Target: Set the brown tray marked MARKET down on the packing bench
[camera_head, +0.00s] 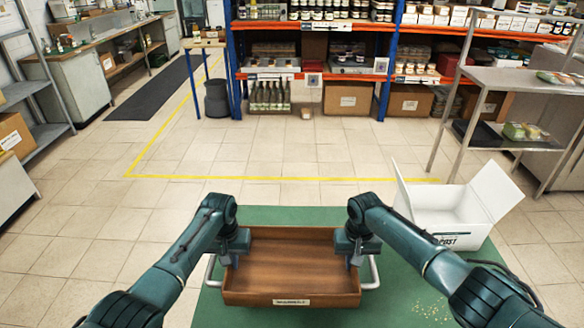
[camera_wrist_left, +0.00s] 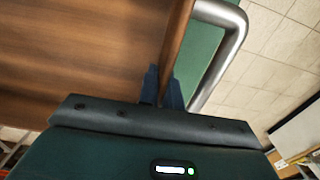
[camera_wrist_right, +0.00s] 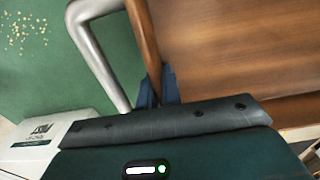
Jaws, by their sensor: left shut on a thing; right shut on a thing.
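The brown wooden tray (camera_head: 290,265) is level and empty in front of me, over the green top of the bench (camera_head: 300,215). Its front label is too small to read surely. My left gripper (camera_head: 235,258) is shut on the tray's left wall, and the left wrist view shows its blue fingertips (camera_wrist_left: 163,88) on either side of it. My right gripper (camera_head: 354,260) is shut on the right wall, with its fingertips (camera_wrist_right: 157,88) also in the right wrist view. I cannot tell whether the tray's underside touches the green top.
An open white box (camera_head: 455,212) stands at the bench's right rear. Small pale crumbs (camera_head: 432,308) lie on the green top at right. A metal handle (camera_head: 374,272) shows beside the tray. Blue-orange shelving (camera_head: 388,60) and a grey rack (camera_head: 500,80) stand beyond; the tiled floor between is clear.

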